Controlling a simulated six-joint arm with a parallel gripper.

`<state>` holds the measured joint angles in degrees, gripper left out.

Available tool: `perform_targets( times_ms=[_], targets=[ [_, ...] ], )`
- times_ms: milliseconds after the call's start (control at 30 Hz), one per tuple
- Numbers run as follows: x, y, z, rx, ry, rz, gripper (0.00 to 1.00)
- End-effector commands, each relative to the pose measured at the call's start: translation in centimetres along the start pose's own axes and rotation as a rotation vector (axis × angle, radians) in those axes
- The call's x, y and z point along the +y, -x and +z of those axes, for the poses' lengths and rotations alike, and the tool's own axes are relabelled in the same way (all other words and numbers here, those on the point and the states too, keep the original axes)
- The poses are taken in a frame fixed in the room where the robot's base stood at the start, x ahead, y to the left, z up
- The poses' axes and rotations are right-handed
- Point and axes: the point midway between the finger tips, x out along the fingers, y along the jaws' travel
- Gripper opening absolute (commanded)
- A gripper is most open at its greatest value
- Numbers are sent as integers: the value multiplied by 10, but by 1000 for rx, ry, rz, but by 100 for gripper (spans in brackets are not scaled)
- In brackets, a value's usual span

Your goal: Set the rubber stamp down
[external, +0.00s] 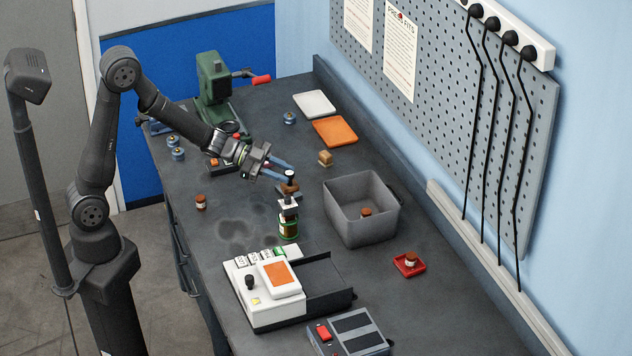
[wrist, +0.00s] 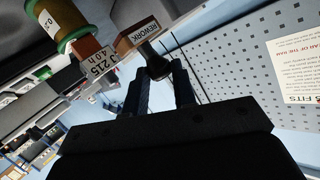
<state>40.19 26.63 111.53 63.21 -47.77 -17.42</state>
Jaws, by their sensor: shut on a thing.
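The rubber stamp (external: 289,190) has a dark rounded handle and a wooden base. My gripper (external: 284,173) is shut on its handle and holds it above the middle of the bench. In the wrist view, the fingers (wrist: 160,92) close around the dark handle, and the stamp's base (wrist: 137,34) carries a "REWORK" label. A green jar or spool (external: 289,227) stands directly below the stamp in the external view. It also shows in the wrist view (wrist: 58,22), near a small labelled block (wrist: 98,64). Whether the stamp touches anything below is unclear.
A grey bin (external: 345,222) stands right of the stamp. A white device (external: 252,290) with an orange pad stands in front.

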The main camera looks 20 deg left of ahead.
Motion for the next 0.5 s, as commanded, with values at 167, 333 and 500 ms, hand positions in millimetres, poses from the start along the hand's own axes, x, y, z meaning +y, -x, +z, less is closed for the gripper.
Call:
perform_targets(
  times_ms=[167, 333, 500],
  targets=[
    [-35, -15, -11, -25, 19, -75, 0],
    [-107, -47, -16, -95, 78, -259, 0],
    [-156, -68, -12, -155, 129, -408, 0]
  ],
)
